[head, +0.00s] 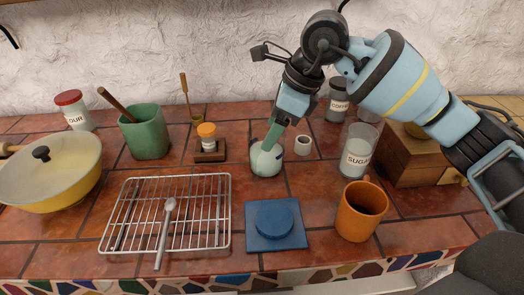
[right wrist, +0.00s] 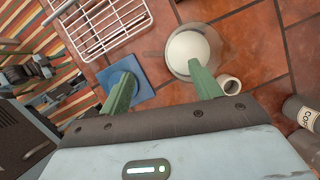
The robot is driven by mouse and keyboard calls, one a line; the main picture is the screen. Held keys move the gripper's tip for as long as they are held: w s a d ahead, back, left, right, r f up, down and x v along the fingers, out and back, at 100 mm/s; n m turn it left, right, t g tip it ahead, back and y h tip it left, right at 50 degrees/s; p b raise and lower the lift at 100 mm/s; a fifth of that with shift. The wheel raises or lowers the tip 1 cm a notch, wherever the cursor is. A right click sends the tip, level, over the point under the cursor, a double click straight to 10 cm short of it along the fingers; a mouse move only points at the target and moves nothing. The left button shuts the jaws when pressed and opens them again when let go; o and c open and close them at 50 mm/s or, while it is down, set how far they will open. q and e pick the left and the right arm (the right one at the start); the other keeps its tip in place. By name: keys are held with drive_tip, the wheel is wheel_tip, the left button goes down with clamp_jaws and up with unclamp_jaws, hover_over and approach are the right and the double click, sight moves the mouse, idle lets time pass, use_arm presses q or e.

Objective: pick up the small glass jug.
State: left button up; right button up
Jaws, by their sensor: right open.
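The small glass jug (head: 265,162) stands upright on the tiled counter, near the middle in the head view. In the right wrist view the jug (right wrist: 190,47) is seen from above with pale contents. My right gripper (head: 273,135) is open and comes down at the jug from above. In the right wrist view my right gripper (right wrist: 163,68) has its two green fingers apart; one fingertip overlaps the jug's edge. I cannot tell whether it touches the jug. My left gripper is not in view.
A small white cup (head: 303,145) stands close right of the jug. A sugar jar (head: 357,155) and an orange mug (head: 361,212) are farther right. A blue square block (head: 290,237) and a wire rack (head: 120,215) lie in front. A small spice jar (head: 208,137) stands left.

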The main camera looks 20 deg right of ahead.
sight(258, 153)
drive_tip(key=shift+s+x, duration=0.2)
drive_tip(key=shift+x, duration=0.85)
drive_tip(key=shift+w+a+f, duration=0.15)
drive_tip(key=shift+f, duration=0.1)
drive_tip(key=x, duration=0.4)
drive_tip(key=shift+s+a+r+p, duration=0.15)
drive_tip(key=shift+s+a+p, duration=0.1)
drive_tip(key=shift+a+p, duration=0.1)
drive_tip(key=shift+w+a+f, duration=0.15)
drive_tip(key=shift+f, duration=0.4)
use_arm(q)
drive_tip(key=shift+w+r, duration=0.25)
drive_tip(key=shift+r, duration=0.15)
use_arm(e)
drive_tip(key=shift+c, duration=0.4)
